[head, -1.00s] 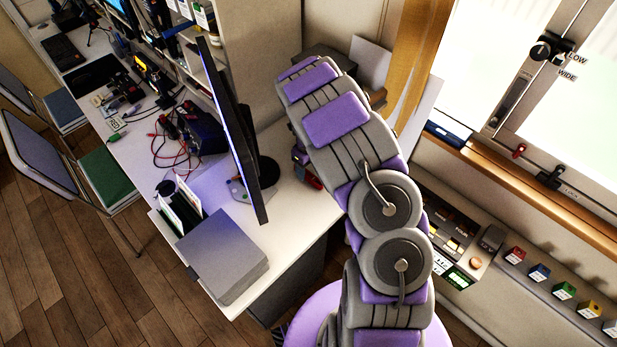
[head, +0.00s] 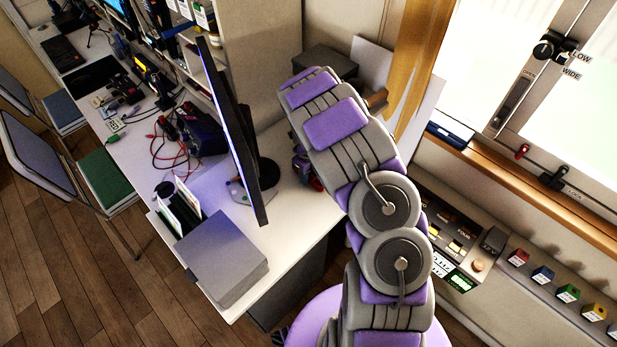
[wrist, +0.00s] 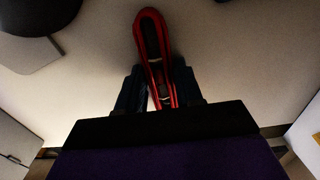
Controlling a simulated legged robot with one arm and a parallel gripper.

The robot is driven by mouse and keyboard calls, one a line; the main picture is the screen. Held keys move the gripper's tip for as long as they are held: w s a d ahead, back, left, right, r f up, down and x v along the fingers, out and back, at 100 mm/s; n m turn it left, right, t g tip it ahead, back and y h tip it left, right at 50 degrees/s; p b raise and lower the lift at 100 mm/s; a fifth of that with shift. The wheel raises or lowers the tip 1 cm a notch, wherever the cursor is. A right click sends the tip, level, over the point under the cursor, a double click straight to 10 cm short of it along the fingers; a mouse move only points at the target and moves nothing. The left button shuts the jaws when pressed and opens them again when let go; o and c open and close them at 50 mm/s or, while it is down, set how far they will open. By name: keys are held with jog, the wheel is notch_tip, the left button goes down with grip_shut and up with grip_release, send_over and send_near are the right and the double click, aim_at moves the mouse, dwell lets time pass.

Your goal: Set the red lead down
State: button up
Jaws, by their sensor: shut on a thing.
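The red lead (wrist: 149,22) shows in the wrist view as a narrow loop of red cable. My gripper (wrist: 160,95) is shut on it, with a dark finger on each side of the lower part of the loop. The loop sticks out beyond the fingertips over a pale surface. I cannot tell whether it touches that surface. In the head view my arm hides most of the gripper, and only a small part shows beside the desk top (head: 285,225), behind the monitor (head: 232,130).
A dark monitor base (wrist: 35,17) is at the wrist view's upper left. In the head view, a grey box (head: 222,258) and a file holder (head: 180,207) stand at the desk's front. Other thin leads (head: 172,155) lie farther left. Colored blocks (head: 541,274) line the right ledge.

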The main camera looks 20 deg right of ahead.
grip_shut()
jog(key=shift+r, duration=0.6)
notch_tip(320, 180, up, 3)
jog(key=shift+s+f+p, duration=0.1)
jog(key=shift+f+p, duration=0.05)
jog(key=shift+p, duration=0.65)
jog(key=s+a+p, duration=0.1)
jog(key=s, duration=0.4)
jog(key=s+a+p, duration=0.1)
jog(key=s+a, duration=0.1)
jog(key=s, duration=0.3)
jog(key=s+a+r+p, duration=0.1)
jog(key=s, duration=0.4)
jog(key=shift+s+a, duration=0.15)
